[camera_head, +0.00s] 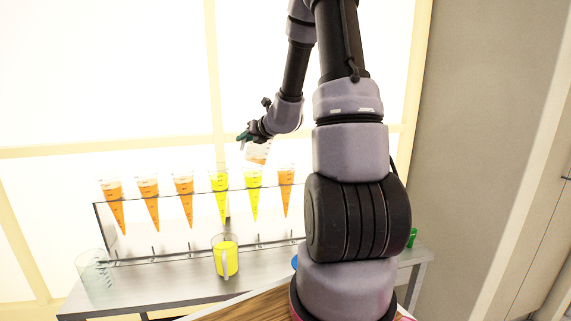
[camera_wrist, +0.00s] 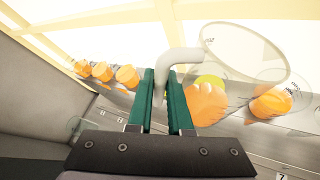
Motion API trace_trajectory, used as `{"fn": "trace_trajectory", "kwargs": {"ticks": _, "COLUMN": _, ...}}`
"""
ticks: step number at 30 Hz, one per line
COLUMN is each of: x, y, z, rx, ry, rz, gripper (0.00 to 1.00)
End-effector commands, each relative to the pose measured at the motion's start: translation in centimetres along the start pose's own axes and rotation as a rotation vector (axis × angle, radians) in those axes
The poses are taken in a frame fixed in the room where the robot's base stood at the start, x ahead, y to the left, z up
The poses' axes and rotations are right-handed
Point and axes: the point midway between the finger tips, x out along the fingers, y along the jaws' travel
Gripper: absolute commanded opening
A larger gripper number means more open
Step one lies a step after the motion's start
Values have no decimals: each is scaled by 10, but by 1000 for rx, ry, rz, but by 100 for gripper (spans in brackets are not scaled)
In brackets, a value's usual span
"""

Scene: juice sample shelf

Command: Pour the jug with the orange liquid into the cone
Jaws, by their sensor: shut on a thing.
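My gripper (camera_head: 245,137) is shut on the handle of the clear jug (camera_head: 258,150), which holds orange liquid. The jug hangs above the right end of the cone rack, near the right yellow cone (camera_head: 253,180) and the far-right orange cone (camera_head: 286,177). In the wrist view, the green fingers (camera_wrist: 163,100) clasp the jug's pale handle (camera_wrist: 180,58). The jug's round rim (camera_wrist: 246,25) and orange liquid (camera_wrist: 205,103) show to their right, and the jug looks tilted. An orange cone (camera_wrist: 272,103) shows at the right there. I cannot see liquid flowing out.
The rack (camera_head: 102,225) holds several cones in a row: orange ones at left, two yellow, one orange at right. A jug of yellow liquid (camera_head: 226,258) stands on the counter (camera_head: 165,283) before it. An empty clear vessel (camera_head: 95,270) stands at the left end.

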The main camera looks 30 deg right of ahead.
Motion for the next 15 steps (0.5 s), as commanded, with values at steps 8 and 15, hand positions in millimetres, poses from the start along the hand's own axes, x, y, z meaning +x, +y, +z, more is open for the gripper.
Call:
{"fn": "trace_trajectory", "kwargs": {"ticks": 8, "x": 6, "y": 10, "z": -20, "rx": -147, "ry": -32, "rz": -56, "gripper": 0}}
{"fn": "trace_trajectory", "kwargs": {"ticks": 15, "x": 12, "y": 13, "z": -39, "rx": -279, "ry": -63, "rz": -110, "gripper": 0}}
